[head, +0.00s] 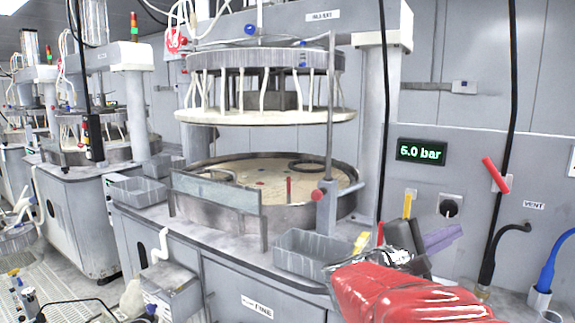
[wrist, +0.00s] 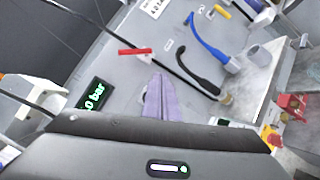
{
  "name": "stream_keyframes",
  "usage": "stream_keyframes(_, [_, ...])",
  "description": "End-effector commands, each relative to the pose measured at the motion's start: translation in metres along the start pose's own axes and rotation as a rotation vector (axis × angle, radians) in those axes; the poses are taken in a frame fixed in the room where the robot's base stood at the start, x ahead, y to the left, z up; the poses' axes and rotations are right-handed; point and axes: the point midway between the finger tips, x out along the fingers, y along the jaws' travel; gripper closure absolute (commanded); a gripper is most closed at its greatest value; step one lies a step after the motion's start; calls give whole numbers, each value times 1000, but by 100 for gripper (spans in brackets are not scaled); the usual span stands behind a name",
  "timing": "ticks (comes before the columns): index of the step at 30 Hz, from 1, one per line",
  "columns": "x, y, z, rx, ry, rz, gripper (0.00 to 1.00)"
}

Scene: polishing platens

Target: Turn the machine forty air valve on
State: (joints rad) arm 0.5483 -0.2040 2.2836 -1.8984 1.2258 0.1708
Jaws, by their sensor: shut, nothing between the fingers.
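A red lever handle (head: 496,174) sits tilted on the grey wall panel, right of a green-lit display (head: 421,151) reading 6.0 bar. In the wrist view the red handle (wrist: 135,51) lies ahead of the fingers and the display (wrist: 92,98) is to their left. I cannot read a machine number beside the handle. My gripper (head: 456,232) has purple fingers, shut and empty, below and left of the red handle and apart from it. In the wrist view the fingertips (wrist: 157,78) point toward the wall.
A yellow handle (head: 408,204) and a black round knob (head: 448,206) are near my gripper. A black hose (head: 490,258), a blue hose (head: 551,264) and a VENT label (head: 534,205) are at right. The polishing machine (head: 180,222) and a grey bin (head: 310,252) stand left.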

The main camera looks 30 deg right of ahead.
Motion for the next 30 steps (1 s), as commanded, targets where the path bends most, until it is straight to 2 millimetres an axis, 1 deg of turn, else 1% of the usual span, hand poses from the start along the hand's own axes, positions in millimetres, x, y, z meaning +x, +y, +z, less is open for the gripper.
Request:
stream_keyframes(1, [9,8,0,-31,-17,47,100])
stream_keyframes(4, [20,26,-3,-79,-38,138,100])
stream_keyframes(6, [25,35,-4,-105,-48,188,100])
stream_keyframes(10, [30,45,-7,-133,-55,241,100])
stream_keyframes(23, [31,48,-7,-137,-57,252,100])
stream_keyframes(26, [35,49,-7,-137,-57,252,100])
stream_keyframes(30, [48,51,-6,-138,-58,250,100])
